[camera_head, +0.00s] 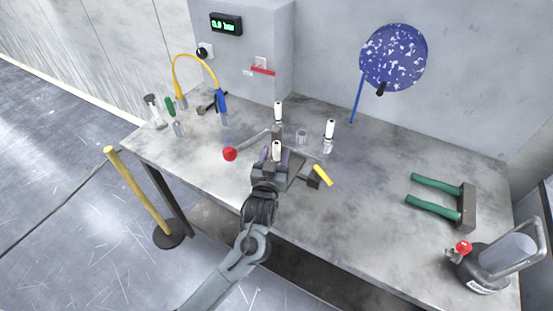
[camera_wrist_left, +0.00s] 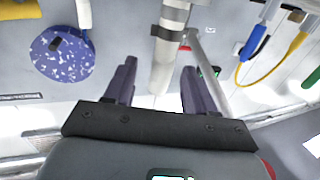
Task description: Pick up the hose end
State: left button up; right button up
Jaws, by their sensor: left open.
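A yellow hose (camera_head: 193,56) arches over the back left of the bench, with a blue end piece (camera_head: 222,107) on its right side. The yellow hose (camera_wrist_left: 299,40) also shows at the right of the left wrist view. My left gripper (camera_head: 275,153) is open over the middle of the bench, to the right of the hose. A white-topped cylinder (camera_head: 277,148) stands between its fingers. In the left wrist view this pale cylinder (camera_wrist_left: 165,45) shows between the open fingers (camera_wrist_left: 159,67), with gaps on both sides; I cannot tell if either finger touches it. The right gripper is not in view.
Two more white-topped cylinders (camera_head: 278,112) (camera_head: 329,131) stand close behind my left gripper. A red knob (camera_head: 230,154) lies left of it, a yellow handle (camera_head: 322,175) right. Green-handled tool (camera_head: 436,187) and a canister (camera_head: 483,268) are at right. The bench (camera_head: 375,200) between is clear.

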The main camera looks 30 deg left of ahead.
pick_arm(q)
jog(key=x, duration=0.4)
jog(key=shift+w+a+r+b, duration=0.1)
jog(key=shift+w+r+b, duration=0.05)
jog(key=shift+b, duration=0.15)
grip_shut()
